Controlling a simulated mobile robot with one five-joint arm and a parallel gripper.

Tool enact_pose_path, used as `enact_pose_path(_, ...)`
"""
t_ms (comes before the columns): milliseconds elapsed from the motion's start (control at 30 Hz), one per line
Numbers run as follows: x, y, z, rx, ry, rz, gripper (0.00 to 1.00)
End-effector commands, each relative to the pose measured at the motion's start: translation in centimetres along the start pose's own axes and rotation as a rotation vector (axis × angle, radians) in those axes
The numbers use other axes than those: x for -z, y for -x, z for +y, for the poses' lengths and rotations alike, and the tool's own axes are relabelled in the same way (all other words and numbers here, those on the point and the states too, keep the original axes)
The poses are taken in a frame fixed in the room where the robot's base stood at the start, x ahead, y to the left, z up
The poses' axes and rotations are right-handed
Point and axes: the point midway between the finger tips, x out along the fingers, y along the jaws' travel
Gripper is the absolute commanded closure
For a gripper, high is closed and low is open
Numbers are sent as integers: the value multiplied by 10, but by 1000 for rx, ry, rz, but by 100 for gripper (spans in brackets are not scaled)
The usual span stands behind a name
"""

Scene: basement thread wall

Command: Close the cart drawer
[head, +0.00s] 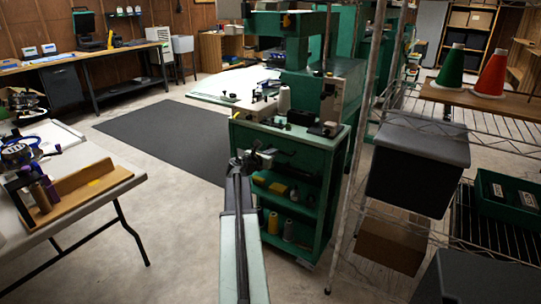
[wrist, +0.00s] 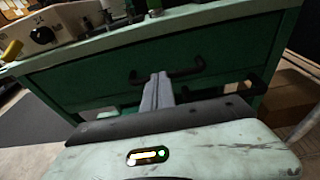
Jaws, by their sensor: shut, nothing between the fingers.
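The green cart (head: 325,188) stands in the middle of the head view, with tools on its top and open shelves below. In the wrist view, the green drawer front (wrist: 88,84) spans the cart under its top edge. A black bar handle (wrist: 187,73) is on it. My gripper (wrist: 160,77) is shut and empty, its fingertips at the middle of the handle; I cannot tell whether they touch. In the head view, my gripper (head: 249,160) is at the cart's upper front. How far out the drawer stands is hard to tell.
A wire rack (head: 400,225) with a dark grey bin (head: 418,165) stands close on the right. A folding table (head: 75,215) with a wooden tray is on the left. A dark mat (head: 165,138) and bare floor lie between that table and the cart.

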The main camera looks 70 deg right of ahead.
Motion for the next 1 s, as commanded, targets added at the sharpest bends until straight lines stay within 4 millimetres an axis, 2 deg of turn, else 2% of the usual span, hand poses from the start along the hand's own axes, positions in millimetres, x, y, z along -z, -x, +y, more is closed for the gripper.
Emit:
enact_pose_path(33, -4, -7, -7, 14, 8, -8, 100)
enact_pose_path(167, -5, 3, -6, 11, 9, -8, 100)
enact_pose_path(267, -5, 25, -4, 6, 8, -7, 100)
enact_pose_path(500, -4, 93, -3, 0, 4, -5, 100)
enact_pose_path(700, -2, 132, -1, -1, 3, -5, 100)
enact_pose_path(833, -1, 142, 0, 0, 3, -4, 100)
enact_pose_path(1000, 0, 143, 1, 0, 3, -4, 100)
